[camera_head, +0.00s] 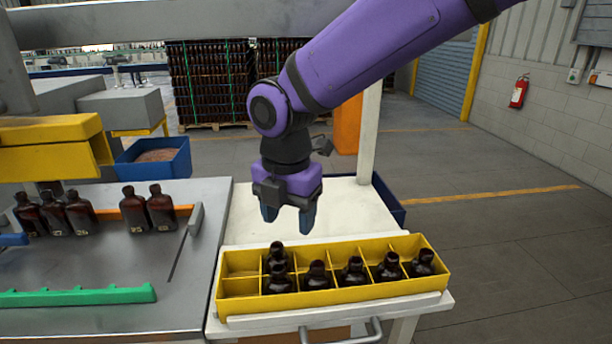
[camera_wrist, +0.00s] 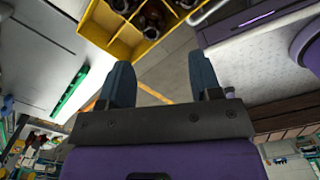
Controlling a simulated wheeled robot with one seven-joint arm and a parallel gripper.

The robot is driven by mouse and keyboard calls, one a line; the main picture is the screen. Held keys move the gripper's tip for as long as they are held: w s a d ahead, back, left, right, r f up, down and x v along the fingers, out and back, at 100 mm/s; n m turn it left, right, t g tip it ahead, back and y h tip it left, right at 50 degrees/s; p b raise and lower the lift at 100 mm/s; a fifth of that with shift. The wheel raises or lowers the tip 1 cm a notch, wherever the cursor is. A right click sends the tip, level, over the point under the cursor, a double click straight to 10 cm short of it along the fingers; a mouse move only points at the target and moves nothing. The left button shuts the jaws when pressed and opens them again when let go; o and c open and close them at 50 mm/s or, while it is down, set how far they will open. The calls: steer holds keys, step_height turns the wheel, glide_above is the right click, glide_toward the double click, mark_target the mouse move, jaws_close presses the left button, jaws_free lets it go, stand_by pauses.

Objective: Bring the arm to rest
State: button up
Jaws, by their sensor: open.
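My purple arm reaches in from the upper right in the head view, with my gripper (camera_head: 288,215) pointing down above the white cart top (camera_head: 338,212). Its two dark blue fingers are apart with nothing between them. In the wrist view my gripper (camera_wrist: 163,85) also shows its fingers spread and empty. The yellow divided crate (camera_head: 333,298) stands on the cart in front of and below the gripper, apart from it. Several dark amber bottles stand in its compartments, and some compartments at its left are empty. The crate (camera_wrist: 92,38) shows at the top of the wrist view.
Several amber bottles (camera_head: 134,214) stand on the grey metal table at left, by an orange strip. A green rail (camera_head: 77,296) lies along the table. A blue bin (camera_head: 152,158) is behind it. Stacked bottle pallets (camera_head: 212,85) stand at the back. The floor at right is clear.

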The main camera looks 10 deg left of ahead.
steer(key=d+r+m+t, duration=0.1)
steer(key=d+r+m, duration=0.4)
steer(key=d+m, duration=0.45)
steer(key=d+r+m+t, duration=0.2)
steer(key=d+r+m, duration=0.3)
steer(key=d, duration=0.8)
steer(key=s+d+m+t, duration=0.1)
steer(key=s+d+m, duration=1.1)
steer(key=d+m, duration=0.3)
steer(key=shift+s+d+r+m+t, duration=0.15)
steer(key=shift+d+m+t, duration=0.25)
steer(key=shift+m, duration=0.85)
